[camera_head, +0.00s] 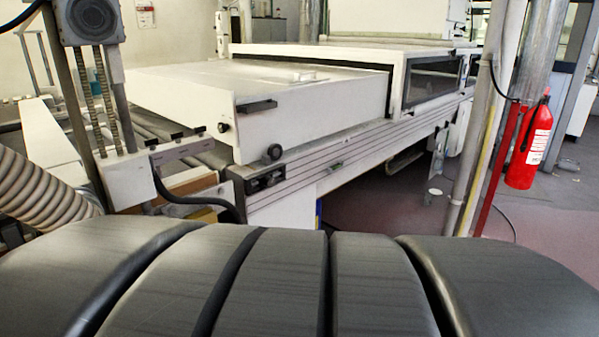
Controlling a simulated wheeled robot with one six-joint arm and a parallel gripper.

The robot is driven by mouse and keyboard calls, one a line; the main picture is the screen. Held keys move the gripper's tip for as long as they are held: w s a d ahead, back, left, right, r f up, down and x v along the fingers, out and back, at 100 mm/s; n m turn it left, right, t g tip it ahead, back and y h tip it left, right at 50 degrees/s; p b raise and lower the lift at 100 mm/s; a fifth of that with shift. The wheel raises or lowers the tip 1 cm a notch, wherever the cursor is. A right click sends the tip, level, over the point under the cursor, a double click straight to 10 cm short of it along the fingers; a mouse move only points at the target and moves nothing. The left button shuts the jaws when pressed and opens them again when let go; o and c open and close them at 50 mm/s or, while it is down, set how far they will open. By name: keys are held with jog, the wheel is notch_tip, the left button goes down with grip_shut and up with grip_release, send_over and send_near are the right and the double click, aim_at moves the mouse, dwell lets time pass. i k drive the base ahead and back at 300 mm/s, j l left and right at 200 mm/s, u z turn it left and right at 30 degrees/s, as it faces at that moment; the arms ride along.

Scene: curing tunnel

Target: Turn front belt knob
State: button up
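A white curing tunnel (335,117) stands across the middle of the view, with a long ribbed side rail (360,140). A round black knob (274,152) sits at the near corner of its hood, just above the rail. A smaller dark knob (223,127) is on the hood's end face to the left. I cannot tell from this view which of them is the front belt knob. A black handle (257,106) is on the hood above them. My gripper is not in view, and nothing is seen touching the knobs.
A control box (128,179) on a post and a ribbed hose (40,190) stand at the left. A pole (480,120) and a red fire extinguisher (529,145) stand at the right. Open floor (400,200) shows beneath and right of the tunnel.

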aim_at(268, 182)
jog(key=i+j+z, duration=0.15)
jog(key=i, duration=0.7)
